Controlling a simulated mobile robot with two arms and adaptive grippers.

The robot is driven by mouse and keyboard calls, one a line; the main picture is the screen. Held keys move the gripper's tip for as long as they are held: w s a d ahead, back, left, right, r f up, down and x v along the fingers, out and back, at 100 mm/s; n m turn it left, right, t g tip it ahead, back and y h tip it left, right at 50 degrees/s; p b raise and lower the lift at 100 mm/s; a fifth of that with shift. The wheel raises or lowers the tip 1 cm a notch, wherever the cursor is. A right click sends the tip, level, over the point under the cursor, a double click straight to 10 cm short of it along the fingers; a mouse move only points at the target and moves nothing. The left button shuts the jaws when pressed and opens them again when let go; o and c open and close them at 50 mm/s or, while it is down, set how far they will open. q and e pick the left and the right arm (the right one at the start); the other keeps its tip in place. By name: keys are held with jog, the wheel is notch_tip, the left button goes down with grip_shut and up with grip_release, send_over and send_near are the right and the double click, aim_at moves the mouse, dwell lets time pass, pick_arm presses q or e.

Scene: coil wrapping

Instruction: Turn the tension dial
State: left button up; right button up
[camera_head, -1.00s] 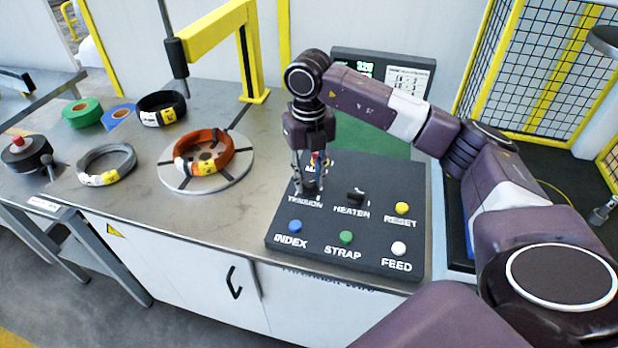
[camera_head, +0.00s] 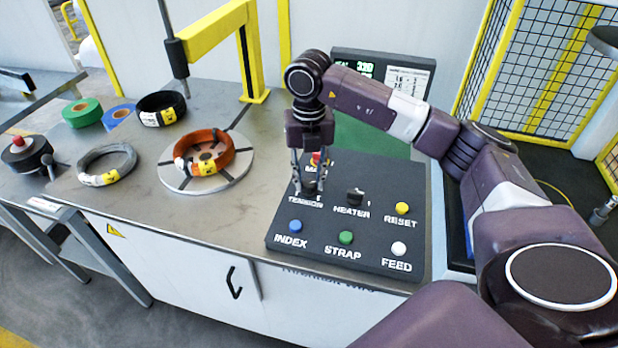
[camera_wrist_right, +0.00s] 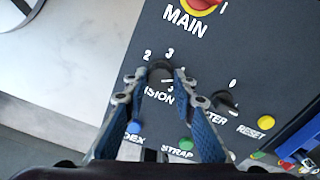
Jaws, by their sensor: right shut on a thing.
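The black tension dial (camera_wrist_right: 160,70) sits on the dark control panel (camera_head: 372,245), above the TENSION label at the panel's upper left. My right gripper (camera_head: 309,188) points down at it, its fingers shut on the dial's sides. In the right wrist view, the two blue-padded fingertips (camera_wrist_right: 159,74) flank the dial, with the numbers 2 and 3 printed beside it. In the head view the fingers partly hide the dial. My left gripper is not in view.
The red MAIN switch (camera_wrist_right: 202,5) is close behind the gripper. The heater dial (camera_head: 355,196) is to the right; several push buttons are in front. An orange coil (camera_head: 205,155) lies on a round plate to the left, near a yellow frame (camera_head: 250,60).

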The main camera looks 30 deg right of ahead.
aim_at(309, 182)
jog(key=o, duration=1.2)
jog(key=shift+c, duration=0.2)
notch_tip(309, 182, up, 12)
